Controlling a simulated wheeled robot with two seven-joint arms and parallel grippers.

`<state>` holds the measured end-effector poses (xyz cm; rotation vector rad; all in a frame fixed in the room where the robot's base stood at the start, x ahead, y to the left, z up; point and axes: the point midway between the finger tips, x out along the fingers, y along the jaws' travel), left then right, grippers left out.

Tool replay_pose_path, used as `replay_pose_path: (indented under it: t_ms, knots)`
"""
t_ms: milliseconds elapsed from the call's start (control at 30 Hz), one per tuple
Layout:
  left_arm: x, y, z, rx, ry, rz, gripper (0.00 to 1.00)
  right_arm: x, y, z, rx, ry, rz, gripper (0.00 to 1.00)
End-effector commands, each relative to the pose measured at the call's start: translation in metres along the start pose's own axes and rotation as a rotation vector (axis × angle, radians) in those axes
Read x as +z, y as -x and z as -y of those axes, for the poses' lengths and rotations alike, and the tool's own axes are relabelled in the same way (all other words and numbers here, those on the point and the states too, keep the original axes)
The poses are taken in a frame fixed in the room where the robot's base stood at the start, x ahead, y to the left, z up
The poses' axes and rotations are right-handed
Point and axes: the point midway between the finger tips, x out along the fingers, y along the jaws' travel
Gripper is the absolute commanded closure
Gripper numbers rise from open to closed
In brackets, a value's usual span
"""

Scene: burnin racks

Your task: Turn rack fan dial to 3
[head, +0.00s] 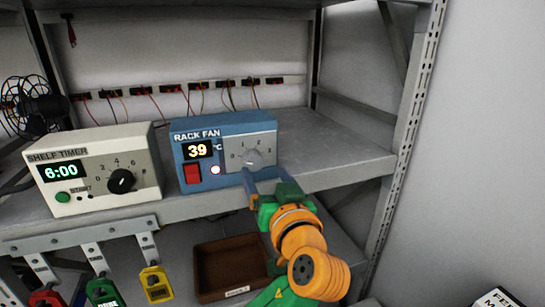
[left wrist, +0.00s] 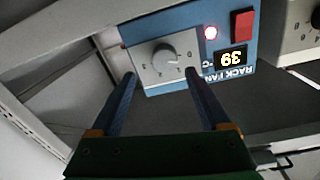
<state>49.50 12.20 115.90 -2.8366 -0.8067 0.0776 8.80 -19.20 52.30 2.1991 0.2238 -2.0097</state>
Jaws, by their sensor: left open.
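The blue rack fan box (head: 222,131) stands on the shelf, with a display reading 39 °C, a red switch and a lit indicator. Its grey dial (head: 253,157) sits on a pale numbered plate at the right of its face. Which number it points to is too small to tell. My left gripper (head: 263,181) is open just in front of and below the dial. In the left wrist view, turned upside down, the dial (left wrist: 165,57) shows between and beyond the open fingertips (left wrist: 160,76), with nothing held. My right gripper is not in view.
A cream shelf timer (head: 92,170) reading 6:00 stands left of the fan box. A black fan (head: 32,103) is further left. A brown tray (head: 232,268) lies below. Coloured tags (head: 155,283) hang under the shelf edge. The shelf right of the box is clear.

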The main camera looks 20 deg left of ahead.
Motion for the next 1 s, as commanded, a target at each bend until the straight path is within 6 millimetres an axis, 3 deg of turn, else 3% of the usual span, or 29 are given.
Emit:
replay_pose_path:
  t_ms: [33,233,533,567,833,1000]
  knots:
    - [-0.005,-0.011,0.002,-0.005,-0.006,0.001,0.2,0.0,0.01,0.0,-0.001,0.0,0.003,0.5]
    - [-0.003,-0.046,0.001,-0.001,-0.006,0.001,0.2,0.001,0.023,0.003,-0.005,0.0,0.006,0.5]
    - [0.001,-0.053,0.0,0.002,-0.003,0.003,0.2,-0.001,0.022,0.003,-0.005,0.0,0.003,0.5]
    - [0.001,-0.053,0.0,0.002,-0.003,0.003,0.25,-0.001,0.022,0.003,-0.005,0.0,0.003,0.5]
    - [0.001,-0.053,0.0,0.001,-0.003,0.003,0.98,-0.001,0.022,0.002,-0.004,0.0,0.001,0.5]
    - [0.001,-0.053,0.0,0.002,-0.009,0.003,1.0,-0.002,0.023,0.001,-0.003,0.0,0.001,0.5]
